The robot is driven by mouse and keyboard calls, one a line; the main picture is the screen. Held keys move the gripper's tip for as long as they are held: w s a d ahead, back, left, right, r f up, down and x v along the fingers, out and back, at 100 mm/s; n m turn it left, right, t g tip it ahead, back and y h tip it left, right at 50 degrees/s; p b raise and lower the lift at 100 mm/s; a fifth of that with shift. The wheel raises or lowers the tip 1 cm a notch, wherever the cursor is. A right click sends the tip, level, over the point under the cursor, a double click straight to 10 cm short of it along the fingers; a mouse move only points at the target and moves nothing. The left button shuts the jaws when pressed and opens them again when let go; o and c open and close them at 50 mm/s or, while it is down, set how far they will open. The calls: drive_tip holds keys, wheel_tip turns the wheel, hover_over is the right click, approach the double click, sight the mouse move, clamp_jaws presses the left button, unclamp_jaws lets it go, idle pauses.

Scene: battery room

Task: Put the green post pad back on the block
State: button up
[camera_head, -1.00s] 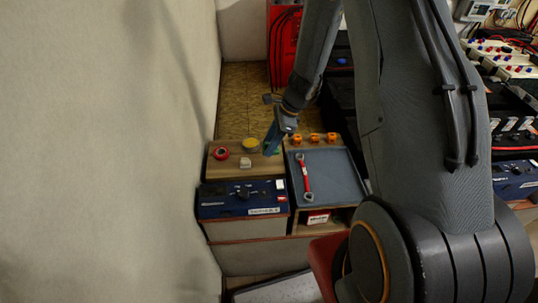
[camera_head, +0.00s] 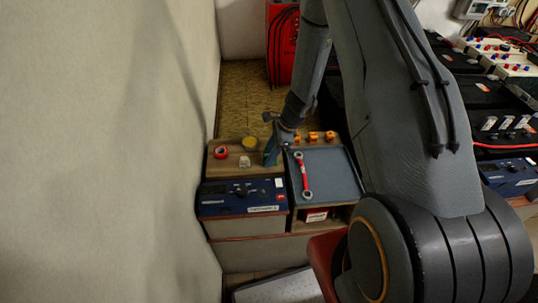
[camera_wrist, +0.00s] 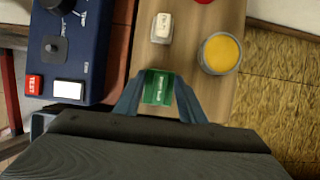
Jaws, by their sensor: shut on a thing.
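The green post pad (camera_wrist: 158,87), a small green piece with pale lettering, is between the fingertips of my gripper (camera_wrist: 157,94) in the wrist view. My gripper is shut on it. In the head view my gripper (camera_head: 270,158) is low over the right end of a wooden-topped block (camera_head: 218,172). The same wooden top shows below the pad in the wrist view (camera_wrist: 200,92). I cannot tell whether the pad touches the wood. In the head view my fingers hide the pad.
A white piece (camera_wrist: 162,28) and a yellow-topped round tin (camera_wrist: 220,54) stand close beyond the pad. A red tape roll (camera_head: 221,152) lies farther left. A blue device (camera_head: 240,197) stands in front. A grey tray (camera_head: 330,175) with a red wrench (camera_head: 303,178) is at right.

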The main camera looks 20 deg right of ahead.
drive_tip(key=o, duration=1)
drive_tip(key=shift+d+r, duration=0.1)
drive_tip(key=shift+r, duration=0.2)
drive_tip(key=w+b+v, duration=0.1)
drive_tip(key=b+v, duration=0.1)
drive_tip(key=v, duration=1)
drive_tip(key=s+a+r+n+h, duration=0.2)
drive_tip(key=s+r+n, duration=0.4)
drive_tip(key=s+n, duration=0.4)
drive_tip(key=s+a+r+n+h, duration=0.2)
drive_tip(key=s+r+n, duration=0.5)
drive_tip(key=s+n, duration=0.3)
drive_tip(key=shift+a+r+h, duration=0.25)
drive_tip(key=shift+a+h, duration=0.05)
drive_tip(key=shift+a, duration=0.1)
drive_tip(key=shift+s, duration=0.15)
